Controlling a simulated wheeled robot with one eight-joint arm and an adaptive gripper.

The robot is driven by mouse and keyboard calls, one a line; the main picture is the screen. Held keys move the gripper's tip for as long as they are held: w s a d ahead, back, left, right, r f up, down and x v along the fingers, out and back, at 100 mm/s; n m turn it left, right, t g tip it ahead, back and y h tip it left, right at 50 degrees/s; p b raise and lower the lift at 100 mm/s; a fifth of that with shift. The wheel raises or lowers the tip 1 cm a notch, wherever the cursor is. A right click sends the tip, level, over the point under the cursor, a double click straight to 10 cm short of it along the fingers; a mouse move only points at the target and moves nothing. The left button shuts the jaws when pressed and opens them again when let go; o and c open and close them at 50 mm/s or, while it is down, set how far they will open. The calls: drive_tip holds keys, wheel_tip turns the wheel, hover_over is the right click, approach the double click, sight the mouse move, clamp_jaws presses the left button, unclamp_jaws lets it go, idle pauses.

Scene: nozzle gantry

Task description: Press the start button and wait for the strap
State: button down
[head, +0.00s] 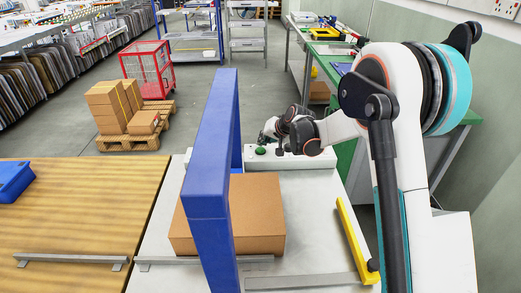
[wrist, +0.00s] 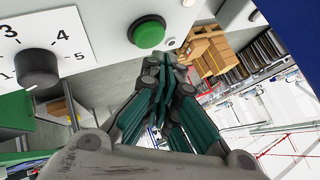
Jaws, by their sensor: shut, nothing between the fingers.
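The green start button (head: 261,150) sits on a light control box (head: 300,160) at the far end of the white machine table. My gripper (head: 265,136) is by the control box, close to the button. In the wrist view my gripper (wrist: 168,62) is shut and empty, its fingertips just below the button with a gap in the picture; touch cannot be told. A brown carton (head: 257,212) lies under the blue strapping arch (head: 208,185); its visible faces look plain.
A black dial knob (wrist: 38,68) with numbers is beside the button. A yellow bar (head: 355,240) and metal rails (head: 305,281) edge the white table. A wooden table (head: 80,210) is at left. Strapped boxes (head: 112,105) and a red cage (head: 147,68) stand behind.

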sight(263, 148)
drive_tip(key=shift+f+b, duration=0.3)
drive_tip(key=shift+f, duration=0.1)
drive_tip(key=shift+f+b, duration=0.35)
drive_tip(key=shift+f, duration=0.2)
idle(0.9)
drive_tip(key=shift+r, duration=0.1)
drive_tip(key=shift+r+p, duration=0.55)
drive_tip(key=shift+r, duration=0.35)
drive_tip(key=shift+r+p, duration=1.45)
drive_tip(key=shift+r, duration=1.05)
